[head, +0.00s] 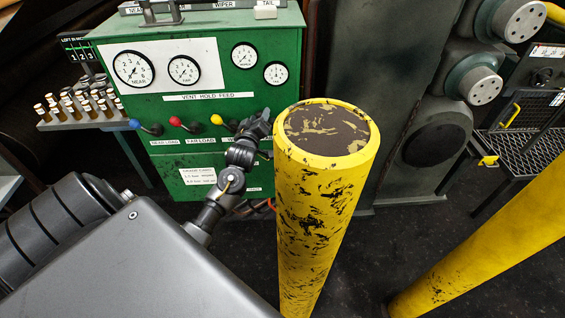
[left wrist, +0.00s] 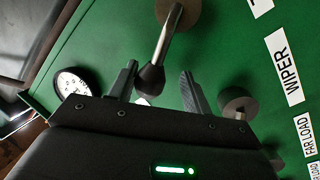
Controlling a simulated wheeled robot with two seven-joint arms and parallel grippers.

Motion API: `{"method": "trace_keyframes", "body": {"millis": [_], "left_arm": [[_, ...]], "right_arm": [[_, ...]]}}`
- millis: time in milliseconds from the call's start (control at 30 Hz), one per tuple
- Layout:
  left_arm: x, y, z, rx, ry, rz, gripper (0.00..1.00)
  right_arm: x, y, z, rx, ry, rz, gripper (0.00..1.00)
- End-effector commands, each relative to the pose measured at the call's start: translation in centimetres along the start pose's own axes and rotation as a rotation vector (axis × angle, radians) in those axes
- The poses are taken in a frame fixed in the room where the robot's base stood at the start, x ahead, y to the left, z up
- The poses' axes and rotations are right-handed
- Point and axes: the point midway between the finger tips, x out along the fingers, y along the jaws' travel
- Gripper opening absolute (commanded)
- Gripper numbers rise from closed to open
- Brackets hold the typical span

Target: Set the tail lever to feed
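The green panel (head: 130,190) carries a row of levers under a plate reading VENT HOLD FEED (head: 208,96). In the head view my left gripper (head: 263,120) is at the right end of this row and hides the tail lever there. In the left wrist view a metal lever with a dark knob (left wrist: 150,80), by a cut-off label starting with T (left wrist: 261,7), appears to be the tail lever. Its knob shows between the two fingers of my left gripper (left wrist: 157,82), which are open, with the knob nearer the left finger. Contact cannot be told. My right gripper is not in view.
Blue (head: 134,123), red (head: 176,121) and yellow (head: 217,119) lever knobs stand left of my gripper. A thick yellow post (head: 318,210) rises close to its right. Another yellow post (head: 490,240) leans at the right. Several gauges (head: 133,69) sit above the levers.

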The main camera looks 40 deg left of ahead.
Motion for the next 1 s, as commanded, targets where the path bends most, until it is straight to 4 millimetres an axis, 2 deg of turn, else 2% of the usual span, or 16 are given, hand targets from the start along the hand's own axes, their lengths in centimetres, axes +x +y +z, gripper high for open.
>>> {"method": "trace_keyframes", "body": {"millis": [33,300,500,600,700,1000], "left_arm": [[-0.8,-1.2,-0.4,-0.026,0.011,-0.005,0.48],[-5.0,0.4,0.9,-0.025,-0.006,0.015,0.48],[-9.2,0.4,0.9,-0.025,-0.008,0.015,0.48],[-11.1,0.3,0.9,-0.021,-0.01,0.012,0.48],[-10.6,-0.7,3.0,0.017,-0.05,-0.007,0.48],[-10.7,-3.6,8.7,0.115,-0.161,-0.048,0.48]], "right_arm": [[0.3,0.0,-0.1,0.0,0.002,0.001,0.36],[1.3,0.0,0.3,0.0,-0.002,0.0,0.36],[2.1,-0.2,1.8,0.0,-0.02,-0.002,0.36],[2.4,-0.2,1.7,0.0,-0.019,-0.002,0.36],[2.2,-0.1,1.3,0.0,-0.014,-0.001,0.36],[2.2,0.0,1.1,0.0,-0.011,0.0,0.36]]}}
